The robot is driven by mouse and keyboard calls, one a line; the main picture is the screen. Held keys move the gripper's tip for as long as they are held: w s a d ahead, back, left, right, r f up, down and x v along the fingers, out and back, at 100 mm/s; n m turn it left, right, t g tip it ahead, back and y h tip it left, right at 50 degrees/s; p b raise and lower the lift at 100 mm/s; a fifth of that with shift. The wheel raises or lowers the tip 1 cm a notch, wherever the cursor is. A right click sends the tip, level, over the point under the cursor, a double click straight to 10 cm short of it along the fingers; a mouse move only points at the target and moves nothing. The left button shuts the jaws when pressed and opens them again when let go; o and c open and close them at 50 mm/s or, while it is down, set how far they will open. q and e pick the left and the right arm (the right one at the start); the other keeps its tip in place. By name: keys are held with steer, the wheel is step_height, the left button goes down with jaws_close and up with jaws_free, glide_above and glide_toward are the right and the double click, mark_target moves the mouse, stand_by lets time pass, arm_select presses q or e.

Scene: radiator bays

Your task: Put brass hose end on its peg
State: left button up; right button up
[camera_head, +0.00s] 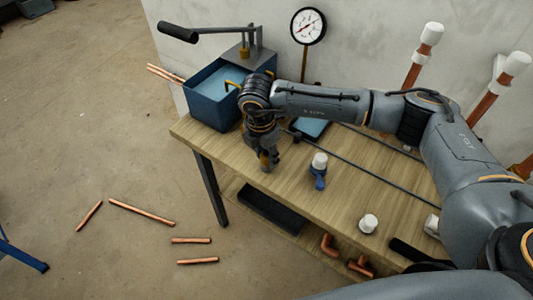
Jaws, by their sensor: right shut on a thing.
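My right gripper (268,163) points down over the left part of the wooden workbench, near its front edge. It is shut on a small brass-coloured piece (264,158), which looks like the brass hose end and is mostly hidden by the fingers. A yellow bent peg-like piece (232,85) shows at the rim of the blue pump tank (210,104), up and left of the gripper; I cannot tell if it is the peg. A dark blue hose (365,168) runs across the bench. My left gripper is not in view.
The wooden bench (340,205) also holds a blue valve with a white cap (319,170) and a white cap (369,223). A pressure gauge (308,26) stands behind. Copper pipes (141,212) lie on the floor. White-capped copper pipes (423,50) rise at right.

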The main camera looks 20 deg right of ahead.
steer(key=shift+f, duration=0.35)
steer(key=o, duration=1)
steer(key=shift+r, duration=0.1)
steer(key=r, duration=0.4)
steer(key=a+r, duration=0.1)
steer(key=r, duration=0.7)
steer(key=shift+s+a, duration=0.15)
steer(key=shift+s, duration=0.2)
steer(key=shift+f, duration=0.1)
